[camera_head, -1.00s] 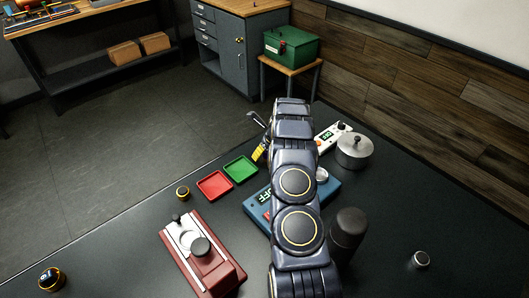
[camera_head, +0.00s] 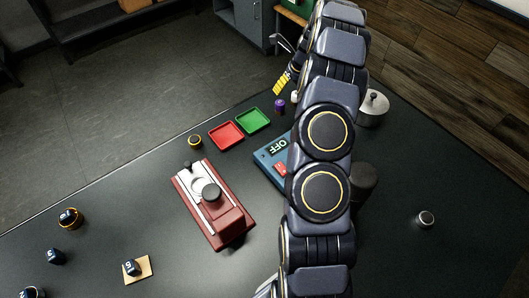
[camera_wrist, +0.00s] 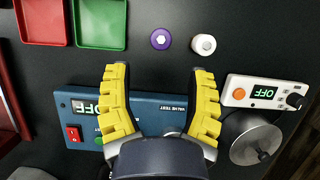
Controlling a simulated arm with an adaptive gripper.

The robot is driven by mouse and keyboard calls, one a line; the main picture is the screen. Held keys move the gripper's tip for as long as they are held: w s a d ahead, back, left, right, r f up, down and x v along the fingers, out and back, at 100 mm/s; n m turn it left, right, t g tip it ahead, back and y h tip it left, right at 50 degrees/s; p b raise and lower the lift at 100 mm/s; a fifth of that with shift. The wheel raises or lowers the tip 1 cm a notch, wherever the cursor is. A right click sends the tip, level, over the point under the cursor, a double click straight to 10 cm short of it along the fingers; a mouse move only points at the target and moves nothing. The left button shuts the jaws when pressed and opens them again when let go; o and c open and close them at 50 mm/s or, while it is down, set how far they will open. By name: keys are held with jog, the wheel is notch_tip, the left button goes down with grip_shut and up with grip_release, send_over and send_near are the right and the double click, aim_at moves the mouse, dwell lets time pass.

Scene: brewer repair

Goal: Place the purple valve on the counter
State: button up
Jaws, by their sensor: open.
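The purple valve (camera_head: 280,105) stands on the dark counter, right of the green tray, with a clear gap to it. It also shows in the wrist view (camera_wrist: 161,39), top face to the camera. My gripper (camera_wrist: 160,80) is open and empty, its yellow fingers spread wide. The valve lies beyond the fingertips in that view, roughly centred between them and touching neither. In the head view one yellow finger (camera_head: 283,84) shows just behind the valve; my arm hides much of the rest.
A white cylinder (camera_wrist: 203,44) stands close beside the valve. Nearby are the red tray (camera_head: 226,135), green tray (camera_head: 253,121), blue valve tester (camera_wrist: 160,112) reading OFF, white meter (camera_wrist: 262,92) and metal pot (camera_wrist: 257,142). The red machine (camera_head: 211,204) stands at front left.

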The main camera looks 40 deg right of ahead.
jog(key=s+a+r+n+g+y, duration=0.1)
jog(key=s+a+r+n, duration=0.1)
jog(key=a+r+n, duration=0.45)
jog(key=s+a+r+n, duration=0.2)
jog(key=a+r+n, duration=0.15)
jog(key=a, duration=0.65)
jog(key=s+a+r+n+g+y, duration=0.1)
jog(key=a+r+n, duration=0.3)
jog(key=a+n, duration=0.3)
jog(key=s+a+r+n+g, duration=0.2)
jog(key=s+a+r+n, duration=0.2)
jog(key=s+a+n, duration=0.6)
jog(key=s+a+n+g+h, duration=0.1)
jog(key=s+n, duration=0.7)
jog(key=s, duration=0.9)
jog(key=shift+s+a+r+n+g+h, duration=0.15)
jog(key=shift+s+r+n+g+h, duration=0.1)
jog(key=shift+n+g+h, duration=0.2)
jog(key=shift+f, duration=0.1)
